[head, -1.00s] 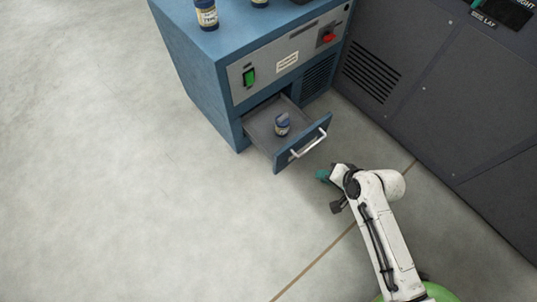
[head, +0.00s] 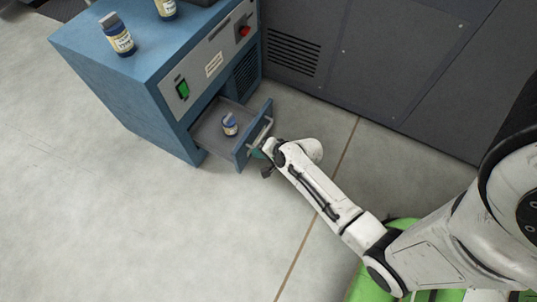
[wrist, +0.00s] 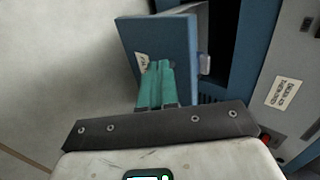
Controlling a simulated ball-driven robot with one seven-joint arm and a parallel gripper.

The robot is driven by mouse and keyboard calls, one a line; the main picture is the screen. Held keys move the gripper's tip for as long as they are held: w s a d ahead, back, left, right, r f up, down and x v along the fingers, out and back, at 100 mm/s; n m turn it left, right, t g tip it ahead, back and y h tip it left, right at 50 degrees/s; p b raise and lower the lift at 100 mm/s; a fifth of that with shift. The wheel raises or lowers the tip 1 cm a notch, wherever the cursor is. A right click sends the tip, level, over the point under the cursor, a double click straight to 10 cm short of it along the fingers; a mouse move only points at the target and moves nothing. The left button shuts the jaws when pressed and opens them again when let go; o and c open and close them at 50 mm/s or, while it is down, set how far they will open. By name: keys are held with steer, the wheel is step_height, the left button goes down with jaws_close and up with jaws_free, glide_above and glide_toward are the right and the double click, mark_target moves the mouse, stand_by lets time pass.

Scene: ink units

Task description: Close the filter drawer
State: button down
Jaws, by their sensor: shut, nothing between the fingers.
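The filter drawer (head: 240,158) of the blue cabinet stands open at its lower front, with a small bottle (head: 229,128) inside. Its blue front panel (wrist: 185,45) also shows in the wrist view, with a pale label. The drawer has a pale bar handle (head: 262,133). My gripper (head: 257,154) is at the drawer's front, near the handle, partly hidden by my arm. In the wrist view its teal fingers (wrist: 157,75) are shut together, empty, and overlap the front panel. I cannot tell whether they touch it.
The blue cabinet (head: 115,85) has a green switch (head: 182,90) and a red knob (head: 244,31) above the drawer. Bottles (head: 119,40) stand on its top. A dark grey panelled unit (head: 370,70) stands at right. The floor at left is clear.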

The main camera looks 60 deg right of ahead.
mark_target(242, 147)
steer(key=shift+w+r+b, duration=0.1)
steer(key=shift+w+b, duration=0.3)
steer(key=shift+w, duration=1.55)
steer(key=shift+w, duration=0.15)
steer(key=w+b, duration=0.3)
steer(key=w, duration=1.6)
steer(key=shift+w+a+b, duration=0.3)
steer(key=shift+w+a, duration=0.1)
steer(key=shift+a, duration=0.05)
steer(key=shift+w+r, duration=0.1)
steer(key=shift+r, duration=0.1)
